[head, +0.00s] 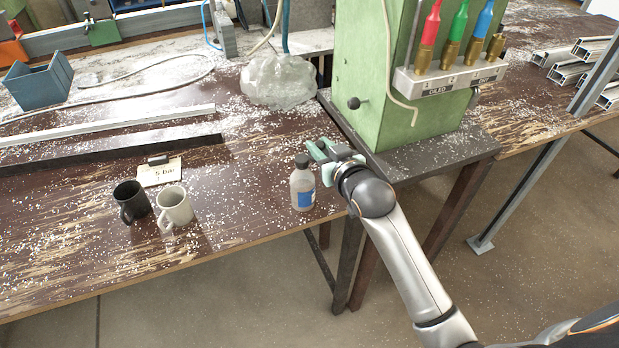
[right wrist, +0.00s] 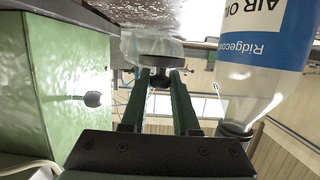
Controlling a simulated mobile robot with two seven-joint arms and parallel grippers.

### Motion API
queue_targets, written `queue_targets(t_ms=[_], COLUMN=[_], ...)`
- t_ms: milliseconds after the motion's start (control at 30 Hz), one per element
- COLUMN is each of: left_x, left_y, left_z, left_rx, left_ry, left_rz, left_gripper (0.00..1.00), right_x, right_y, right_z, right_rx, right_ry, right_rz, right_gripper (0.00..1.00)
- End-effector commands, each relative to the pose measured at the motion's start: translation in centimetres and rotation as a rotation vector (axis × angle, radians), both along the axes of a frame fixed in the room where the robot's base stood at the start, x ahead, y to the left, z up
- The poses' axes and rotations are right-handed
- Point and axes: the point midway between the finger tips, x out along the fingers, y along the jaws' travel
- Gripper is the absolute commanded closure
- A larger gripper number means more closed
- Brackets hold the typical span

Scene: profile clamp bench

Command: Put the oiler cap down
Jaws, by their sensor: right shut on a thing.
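My right gripper (head: 322,152) is beside the green machine, just above and right of the bottle. In the right wrist view its green fingers (right wrist: 160,85) are shut on the oiler cap (right wrist: 160,61), a dark round disc with a short stem. The cap is hard to make out in the head view. The air oil bottle (head: 302,184) stands upright near the bench's front edge with its own dark cap on. Its blue label also shows, upside down, in the right wrist view (right wrist: 255,50). My left gripper is not in view.
The green machine (head: 365,75) stands right of the gripper, with a dark knob (head: 353,103) on its side. A clear plastic bag (head: 278,80) lies behind. Black (head: 131,201) and white (head: 175,207) mugs and a card (head: 160,172) stand left. Bare bench lies between the mugs and bottle.

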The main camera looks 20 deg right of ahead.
Motion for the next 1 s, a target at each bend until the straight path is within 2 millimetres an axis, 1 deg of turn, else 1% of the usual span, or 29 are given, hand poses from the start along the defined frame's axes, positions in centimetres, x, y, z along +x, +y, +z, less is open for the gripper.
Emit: queue_targets(t_ms=[33, 100, 267, 400, 467, 567, 767, 900, 933, 1000], left_x=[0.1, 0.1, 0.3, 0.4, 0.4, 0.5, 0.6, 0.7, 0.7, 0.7], left_y=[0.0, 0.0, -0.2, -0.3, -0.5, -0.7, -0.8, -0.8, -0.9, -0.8], left_z=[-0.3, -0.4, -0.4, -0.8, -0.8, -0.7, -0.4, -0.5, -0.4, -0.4], left_rx=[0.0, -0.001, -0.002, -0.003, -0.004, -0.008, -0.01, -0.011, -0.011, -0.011], left_ry=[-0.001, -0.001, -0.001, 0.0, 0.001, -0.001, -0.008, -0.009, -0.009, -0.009], left_rz=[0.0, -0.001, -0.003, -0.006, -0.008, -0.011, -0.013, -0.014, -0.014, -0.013], left_gripper=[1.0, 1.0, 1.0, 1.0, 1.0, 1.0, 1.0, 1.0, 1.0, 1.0], right_x=[0.0, -0.1, 0.0, -0.1, -0.1, -0.1, -0.1, -0.1, -0.1, -0.1], right_y=[0.0, 0.0, 0.0, 0.0, 0.0, 0.0, 0.0, 0.0, 0.0, 0.0], right_z=[-1.3, -2.3, -3.7, -5.8, -6.5, -6.9, -6.9, -7.2, -7.2, -7.2], right_rx=[0.001, 0.0, 0.0, 0.001, 0.001, 0.0, 0.0, 0.0, 0.0, 0.0], right_ry=[0.004, 0.002, 0.001, 0.002, 0.002, 0.0, -0.001, -0.001, -0.001, -0.001], right_rz=[0.0, 0.0, -0.001, 0.0, 0.0, 0.0, 0.0, 0.0, 0.0, 0.0], right_gripper=[1.0, 1.0, 1.0, 1.0, 1.0, 1.0, 1.0, 1.0, 0.7, 0.62])
